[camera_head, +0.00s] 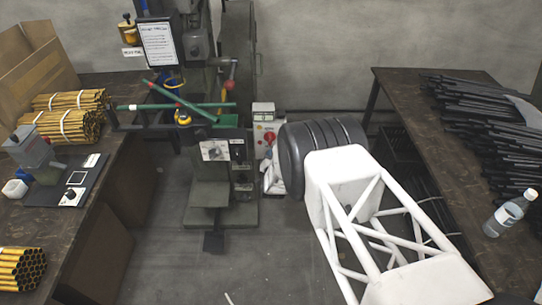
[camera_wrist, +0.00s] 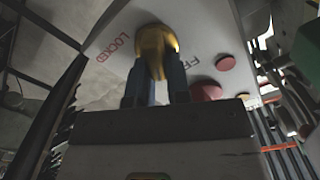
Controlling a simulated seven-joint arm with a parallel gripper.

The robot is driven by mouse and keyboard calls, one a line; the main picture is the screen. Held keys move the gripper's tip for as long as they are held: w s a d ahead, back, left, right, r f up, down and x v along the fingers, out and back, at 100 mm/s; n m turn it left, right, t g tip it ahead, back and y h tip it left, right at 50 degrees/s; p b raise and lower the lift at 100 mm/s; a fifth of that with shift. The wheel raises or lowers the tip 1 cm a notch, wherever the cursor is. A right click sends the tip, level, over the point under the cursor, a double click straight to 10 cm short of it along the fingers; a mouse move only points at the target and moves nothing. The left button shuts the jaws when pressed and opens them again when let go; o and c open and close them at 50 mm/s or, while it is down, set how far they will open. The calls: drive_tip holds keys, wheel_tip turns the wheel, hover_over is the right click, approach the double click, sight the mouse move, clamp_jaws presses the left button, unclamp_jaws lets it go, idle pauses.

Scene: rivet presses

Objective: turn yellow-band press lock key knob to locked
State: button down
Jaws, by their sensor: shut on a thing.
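In the wrist view a yellow knob (camera_wrist: 151,42) sits on a pale panel (camera_wrist: 209,38). My gripper (camera_wrist: 153,70) is shut on it, with one dark finger on each side. Red lettering "LOCKED" (camera_wrist: 112,47) is to the left of the knob. Lettering starting "FR" (camera_wrist: 196,60) is to its right, partly covered by a finger. I cannot tell which mark the knob points at. In the head view the press (camera_head: 210,180) stands in the middle, with a control box (camera_head: 257,128) at its right. My gripper's hold on the knob is hidden there behind my arm.
Two red buttons, one small (camera_wrist: 225,62) and one larger (camera_wrist: 206,91), are close to the right finger. In the head view, a left bench (camera_head: 115,160) holds yellow tube bundles (camera_head: 62,125). A right bench (camera_head: 400,85) holds black rods (camera_head: 470,110) and a bottle (camera_head: 508,215).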

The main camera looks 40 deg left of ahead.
drive_tip(key=m, duration=0.6)
drive_tip(key=shift+w+d+f, duration=0.25)
drive_tip(key=shift+f, duration=0.1)
drive_tip(key=m, duration=0.3)
drive_tip(key=f+m, duration=0.1)
drive_tip(key=m, duration=0.2)
drive_tip(key=shift+d, duration=0.1)
drive_tip(key=c, duration=1.1)
unclamp_jaws()
drive_tip(key=shift+w+r, duration=0.1)
drive_tip(key=shift+d, duration=0.1)
drive_tip(key=shift+v, duration=3.85)
